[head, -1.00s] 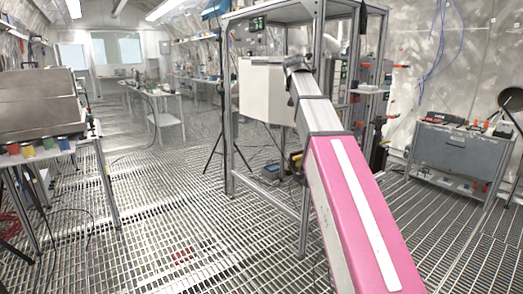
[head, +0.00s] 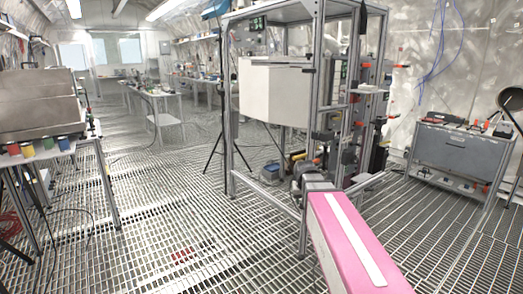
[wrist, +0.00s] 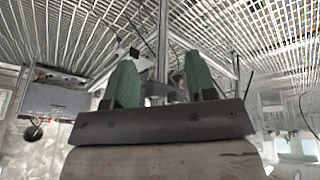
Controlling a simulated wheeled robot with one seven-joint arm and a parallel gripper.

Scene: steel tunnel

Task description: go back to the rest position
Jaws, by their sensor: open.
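My gripper (wrist: 161,80) shows in the wrist view with two green fingers spread apart and nothing between them. Beyond the fingers are metal frame posts and the floor grating, which appears at the top of that view. In the head view my pink arm link with a white stripe rises from the bottom right toward the foot of the metal frame rack (head: 231,120). The gripper itself cannot be made out in the head view.
The rack holds a white box (head: 275,90) and stands close beyond my arm. A grey cabinet (head: 455,148) stands at the right. A table with coloured cups (head: 45,143) is at the left. The grating floor (head: 165,215) between is open.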

